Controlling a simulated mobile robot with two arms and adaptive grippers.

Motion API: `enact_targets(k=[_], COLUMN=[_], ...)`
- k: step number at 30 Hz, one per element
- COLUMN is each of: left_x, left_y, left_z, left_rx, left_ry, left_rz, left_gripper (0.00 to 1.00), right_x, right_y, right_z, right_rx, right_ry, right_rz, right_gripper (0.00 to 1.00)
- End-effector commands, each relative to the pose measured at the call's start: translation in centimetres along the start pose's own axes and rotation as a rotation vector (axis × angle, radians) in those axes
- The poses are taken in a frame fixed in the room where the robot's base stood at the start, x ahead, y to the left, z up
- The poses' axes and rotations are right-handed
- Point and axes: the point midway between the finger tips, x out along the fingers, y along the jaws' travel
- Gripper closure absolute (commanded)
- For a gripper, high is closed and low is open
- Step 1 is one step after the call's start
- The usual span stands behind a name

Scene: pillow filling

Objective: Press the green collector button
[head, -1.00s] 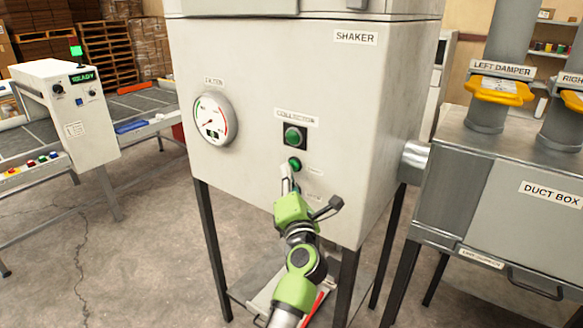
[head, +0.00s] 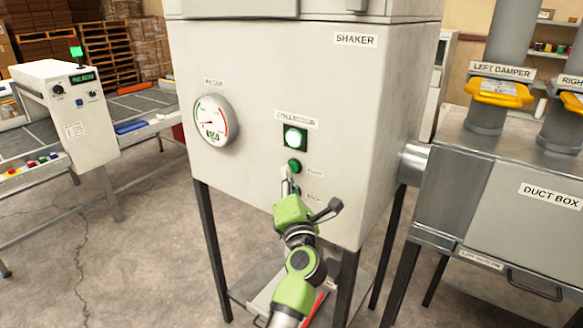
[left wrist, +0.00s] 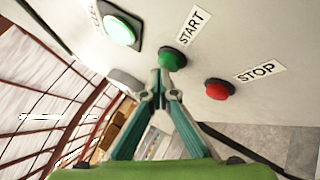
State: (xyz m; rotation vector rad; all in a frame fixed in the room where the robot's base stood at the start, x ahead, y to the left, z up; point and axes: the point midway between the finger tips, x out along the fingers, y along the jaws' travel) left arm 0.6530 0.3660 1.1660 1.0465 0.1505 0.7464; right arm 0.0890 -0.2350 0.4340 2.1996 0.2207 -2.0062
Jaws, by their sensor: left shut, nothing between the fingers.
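The green START button (head: 294,166) is on the front of the pale shaker cabinet (head: 250,60), below a square green lamp (head: 295,138) labelled COLLECTOR, which is brightly lit. My left gripper (head: 287,174) is shut and empty, its tips at the lower edge of the green button. In the left wrist view, the closed tips (left wrist: 160,73) are right beside the green START button (left wrist: 172,59); I cannot tell whether they touch it. That view also shows the lit lamp (left wrist: 121,29) and a red STOP button (left wrist: 219,89). My right gripper is not in view.
A round gauge (head: 213,121) is on the cabinet, left of the buttons. A duct box (head: 500,225) with yellow damper handles (head: 499,92) stands at the right. A conveyor (head: 40,140) with a control box (head: 68,115) is at the left. Open floor lies between.

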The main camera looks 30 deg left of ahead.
Motion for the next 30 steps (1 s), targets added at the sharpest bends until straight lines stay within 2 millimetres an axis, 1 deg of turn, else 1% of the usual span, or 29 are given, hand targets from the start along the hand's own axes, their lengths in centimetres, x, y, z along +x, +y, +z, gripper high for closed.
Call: enact_targets(k=[3,14,17,24,30], left_x=[-0.5,-0.8,-1.0,-2.6,-3.9], left_y=[0.4,0.5,0.8,2.1,2.9], left_z=[-0.3,-0.5,-0.7,-1.9,-2.8], left_rx=[0.001,0.000,0.000,0.002,0.000], left_ry=[0.001,0.001,0.001,0.002,0.002], left_rz=[-0.002,0.000,-0.001,-0.001,-0.002], left_gripper=[1.00,1.00,1.00,1.00,1.00], right_x=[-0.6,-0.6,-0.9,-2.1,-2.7], right_y=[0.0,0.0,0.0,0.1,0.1], right_z=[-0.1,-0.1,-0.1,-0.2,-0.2], right_rx=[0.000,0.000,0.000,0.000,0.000], right_ry=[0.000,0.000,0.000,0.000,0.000], right_rz=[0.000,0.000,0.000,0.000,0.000], right_gripper=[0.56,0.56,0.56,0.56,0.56])
